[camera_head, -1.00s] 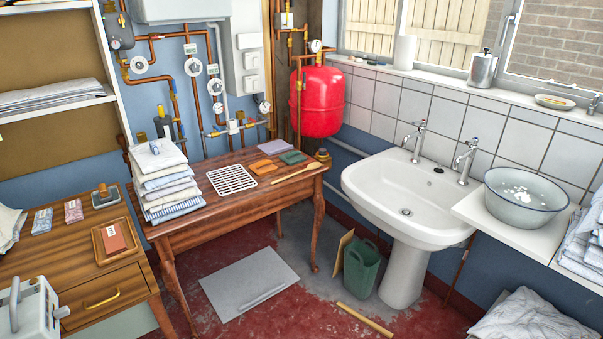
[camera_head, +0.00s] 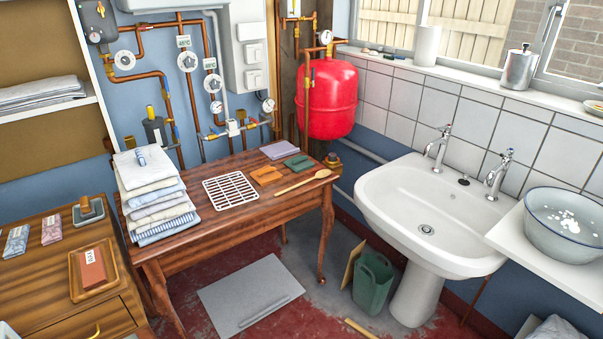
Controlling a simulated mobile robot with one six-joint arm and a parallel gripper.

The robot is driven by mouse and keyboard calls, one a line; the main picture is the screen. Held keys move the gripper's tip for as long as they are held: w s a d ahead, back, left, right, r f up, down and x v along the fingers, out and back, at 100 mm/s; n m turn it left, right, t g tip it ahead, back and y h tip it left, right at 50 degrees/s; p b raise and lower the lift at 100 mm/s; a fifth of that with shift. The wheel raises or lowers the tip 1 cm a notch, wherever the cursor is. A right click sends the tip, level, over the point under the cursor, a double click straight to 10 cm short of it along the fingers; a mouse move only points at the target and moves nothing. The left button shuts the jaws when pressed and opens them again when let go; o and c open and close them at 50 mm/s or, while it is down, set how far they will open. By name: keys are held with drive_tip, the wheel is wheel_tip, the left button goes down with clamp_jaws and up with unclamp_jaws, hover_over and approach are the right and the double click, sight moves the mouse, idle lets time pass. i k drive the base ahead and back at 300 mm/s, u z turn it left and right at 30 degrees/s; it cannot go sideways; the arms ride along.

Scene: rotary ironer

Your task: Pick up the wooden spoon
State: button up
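The wooden spoon (camera_head: 304,182) lies on the right part of the brown wooden table (camera_head: 240,222), near its front right edge. Its bowl end points right, towards the red tank, and its handle points left. Nothing covers it. My gripper is not in view.
On the table, a white rack (camera_head: 230,190), an orange cloth (camera_head: 266,175) and a green cloth (camera_head: 298,163) lie near the spoon. Folded laundry (camera_head: 155,195) is stacked at left. A sink (camera_head: 428,212) stands right; a green bin (camera_head: 373,283) and grey board (camera_head: 250,298) are on the floor.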

sight(322, 173)
drive_tip(key=z, duration=0.05)
drive_tip(key=i, duration=1.15)
drive_tip(key=z, duration=0.3)
drive_tip(key=k, duration=0.15)
drive_tip(key=u, duration=3.2)
drive_tip(key=i, duration=0.4)
drive_tip(key=z, duration=0.1)
